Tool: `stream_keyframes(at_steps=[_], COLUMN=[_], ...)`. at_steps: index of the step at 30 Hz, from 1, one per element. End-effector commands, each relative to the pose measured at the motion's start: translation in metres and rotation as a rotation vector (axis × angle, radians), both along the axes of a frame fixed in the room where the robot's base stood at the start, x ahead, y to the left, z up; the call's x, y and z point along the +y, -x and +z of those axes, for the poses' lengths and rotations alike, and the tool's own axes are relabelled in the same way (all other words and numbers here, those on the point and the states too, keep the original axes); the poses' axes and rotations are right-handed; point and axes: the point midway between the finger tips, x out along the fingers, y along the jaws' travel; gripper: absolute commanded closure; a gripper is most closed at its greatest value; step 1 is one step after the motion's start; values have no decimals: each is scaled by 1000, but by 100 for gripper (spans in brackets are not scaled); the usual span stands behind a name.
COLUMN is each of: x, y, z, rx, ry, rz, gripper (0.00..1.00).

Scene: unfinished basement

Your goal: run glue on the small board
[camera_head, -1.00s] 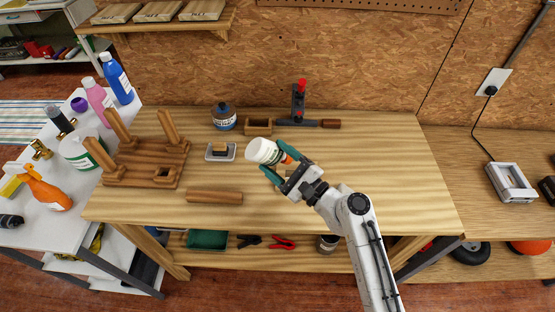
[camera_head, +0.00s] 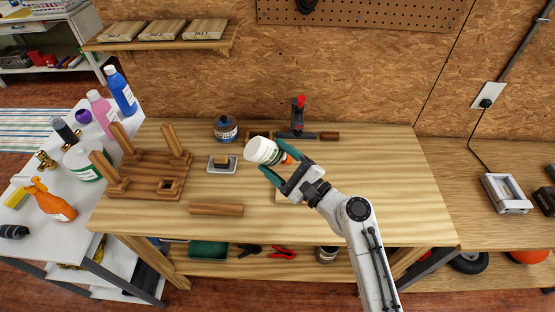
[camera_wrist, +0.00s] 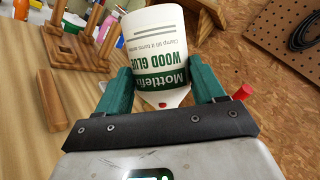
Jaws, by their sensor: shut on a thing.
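My gripper (camera_head: 279,166) is shut on a white glue bottle (camera_head: 263,151) above the middle of the workbench. In the wrist view the bottle (camera_wrist: 160,45) sits between the two green fingers (camera_wrist: 160,90). Its green "Wood Glue" label reads upside down, and its tapered end points toward the palm. A pale, flat piece that looks like the small board (camera_head: 284,197) lies on the bench below the gripper, mostly hidden by it. I cannot see any glue on it.
A brown wooden bar (camera_head: 216,209) lies left of the gripper. A small tray (camera_head: 222,164) with a block, a dark jar (camera_head: 225,128) and a clamp (camera_head: 298,118) stand behind. A legged wooden frame (camera_head: 150,178) is at the left. The bench's right side is clear.

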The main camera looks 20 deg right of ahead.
Motion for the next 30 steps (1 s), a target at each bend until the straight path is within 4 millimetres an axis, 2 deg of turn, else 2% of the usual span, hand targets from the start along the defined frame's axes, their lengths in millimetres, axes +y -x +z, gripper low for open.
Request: stream_keyframes(at_steps=[4,16,20,30], x=[0,1,0,1], y=[0,0,0,0], z=[2,2,1,1], rx=[-30,-149,-164,-173], ry=[125,684,761,806], rz=[0,0,0,0], gripper=[72,72,72,72])
